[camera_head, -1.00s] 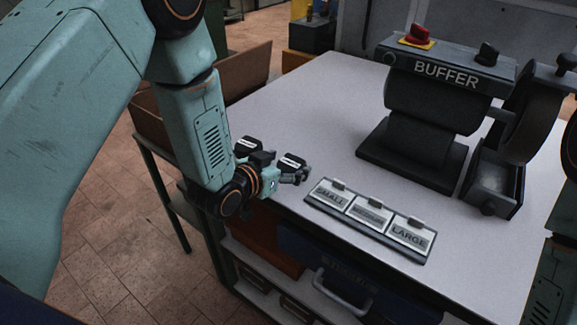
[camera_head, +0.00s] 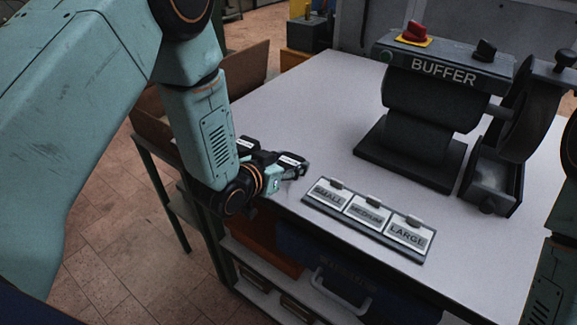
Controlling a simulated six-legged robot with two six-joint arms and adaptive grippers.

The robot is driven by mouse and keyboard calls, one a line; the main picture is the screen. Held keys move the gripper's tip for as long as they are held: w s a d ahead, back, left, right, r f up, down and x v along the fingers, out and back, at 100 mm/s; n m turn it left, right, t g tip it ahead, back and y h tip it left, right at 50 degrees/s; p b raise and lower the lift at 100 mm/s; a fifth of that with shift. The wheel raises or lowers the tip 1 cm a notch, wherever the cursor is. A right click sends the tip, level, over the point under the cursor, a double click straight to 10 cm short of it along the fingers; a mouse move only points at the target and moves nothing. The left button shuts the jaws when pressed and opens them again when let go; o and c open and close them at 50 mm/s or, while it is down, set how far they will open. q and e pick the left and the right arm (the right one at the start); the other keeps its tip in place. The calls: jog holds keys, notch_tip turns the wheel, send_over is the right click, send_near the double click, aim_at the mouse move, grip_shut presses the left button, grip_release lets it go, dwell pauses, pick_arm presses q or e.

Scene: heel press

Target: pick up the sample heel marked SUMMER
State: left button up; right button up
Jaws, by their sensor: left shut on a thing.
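Two small dark sample heels with white labels are at the table's near left edge in the head view. One heel (camera_head: 245,144) is behind my left wrist, partly hidden by it. The other heel (camera_head: 291,160) is at my left gripper (camera_head: 297,171), which is shut on it. The labels are too small to read, so I cannot tell which heel is marked SUMMER. I cannot tell whether the held heel touches the table. My right gripper is not in view.
A label rack (camera_head: 370,219) with SMALL, MEDIUM and LARGE cards lies just right of the gripper. A BUFFER machine (camera_head: 440,100) stands at the back right. The tabletop (camera_head: 310,105) behind the heels is clear. A cardboard box (camera_head: 247,72) is beyond the table's left side.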

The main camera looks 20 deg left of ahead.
pick_arm(q)
jog(key=shift+s+a, duration=0.15)
jog(key=shift+a, duration=0.05)
